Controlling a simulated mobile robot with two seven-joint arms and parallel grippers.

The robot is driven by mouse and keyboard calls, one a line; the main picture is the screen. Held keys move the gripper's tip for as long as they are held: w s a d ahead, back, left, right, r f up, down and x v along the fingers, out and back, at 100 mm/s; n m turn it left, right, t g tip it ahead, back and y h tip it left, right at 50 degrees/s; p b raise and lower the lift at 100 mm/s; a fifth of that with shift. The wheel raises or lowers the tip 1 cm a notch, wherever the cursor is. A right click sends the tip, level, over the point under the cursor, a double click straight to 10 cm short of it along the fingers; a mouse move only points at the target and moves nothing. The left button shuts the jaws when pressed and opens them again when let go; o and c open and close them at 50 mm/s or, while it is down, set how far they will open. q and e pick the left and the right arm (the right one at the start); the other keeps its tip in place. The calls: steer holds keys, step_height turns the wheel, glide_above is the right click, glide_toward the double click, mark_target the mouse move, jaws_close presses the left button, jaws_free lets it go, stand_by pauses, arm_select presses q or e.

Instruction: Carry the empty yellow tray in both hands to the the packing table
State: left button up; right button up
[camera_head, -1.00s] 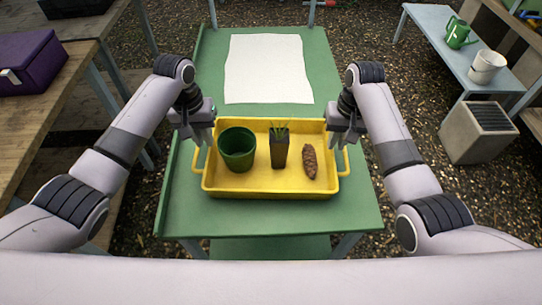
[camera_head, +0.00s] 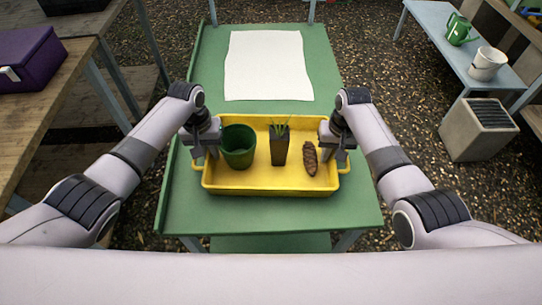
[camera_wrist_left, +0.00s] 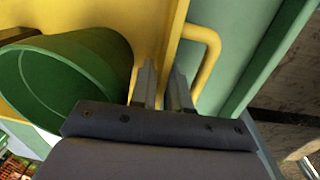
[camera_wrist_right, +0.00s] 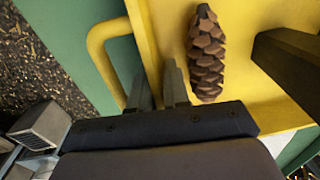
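The yellow tray (camera_head: 265,185) rests on a green table (camera_head: 170,215). It is not empty: it holds a green pot (camera_head: 238,147), a dark square pot with a green plant (camera_head: 279,148) and a brown pine cone (camera_head: 310,158). My left gripper (camera_wrist_left: 163,88) has its fingers on either side of the tray's left wall and looks shut on it, beside the left handle. My right gripper (camera_wrist_right: 160,88) is likewise closed around the right wall, beside the right handle. I cannot tell which surface is the packing table.
A white sheet (camera_head: 266,65) lies behind the tray on the green table. A wooden table with a purple box (camera_head: 33,62) stands at left.

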arm_select(q)
jaws_close()
arm_select(e)
jaws_close()
arm_select(q)
steer(key=shift+r, duration=0.1)
arm_select(e)
steer(key=shift+r, duration=0.1)
